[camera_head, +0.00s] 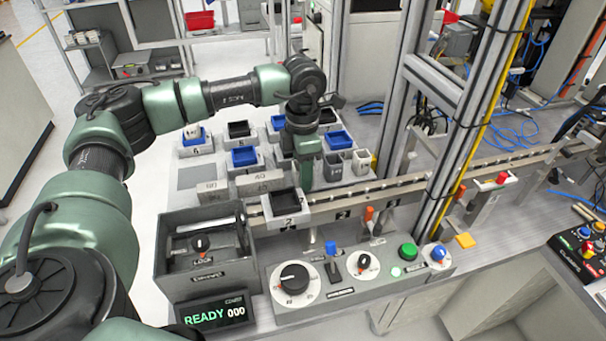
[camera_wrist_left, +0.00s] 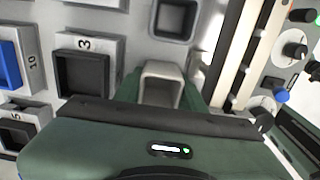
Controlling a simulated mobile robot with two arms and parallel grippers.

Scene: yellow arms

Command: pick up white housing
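In the head view my left arm reaches in from the left, and its green gripper (camera_head: 305,175) points down among the part holders. In the left wrist view a light, whitish housing (camera_wrist_left: 162,72) with an open top sits between the two green fingers. The fingers stand on either side of it, very close, and no firm grip shows. Its lower part is hidden by my gripper body. In the head view a grey housing (camera_head: 333,168) and a light housing (camera_head: 361,162) stand just right of the gripper. My right gripper is not in view.
Numbered holders with blue and black trays, such as the blue tray (camera_head: 244,156), surround the gripper. A conveyor (camera_head: 385,189) runs close in front, carrying a holder with a black tray (camera_head: 286,201). A control panel (camera_head: 352,270) is nearer, and a metal post (camera_head: 452,130) rises to the right.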

